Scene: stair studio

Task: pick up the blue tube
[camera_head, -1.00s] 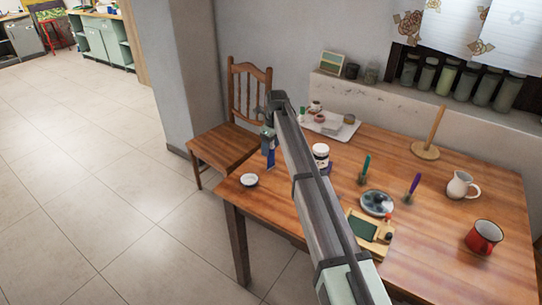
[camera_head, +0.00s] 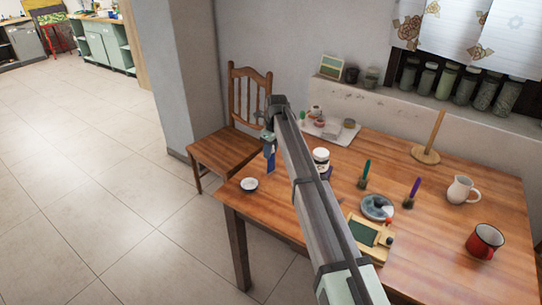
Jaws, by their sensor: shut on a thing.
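The blue tube (camera_head: 270,162) is upright near the far left edge of the wooden table (camera_head: 310,225), in the head view. My gripper (camera_head: 268,146) points down from the end of my arm and is shut on the tube's upper part. The fingertips are small and partly hidden by the wrist. I cannot tell whether the tube's lower end touches the table.
A small bowl (camera_head: 249,184) is left of the tube; a white-lidded jar (camera_head: 321,158) stands to the right. Behind is a tray (camera_head: 347,134) with small items, and a chair (camera_head: 232,150). A palette dish (camera_head: 376,207), brushes, pitcher (camera_head: 462,189) and red mug (camera_head: 485,241) are further right.

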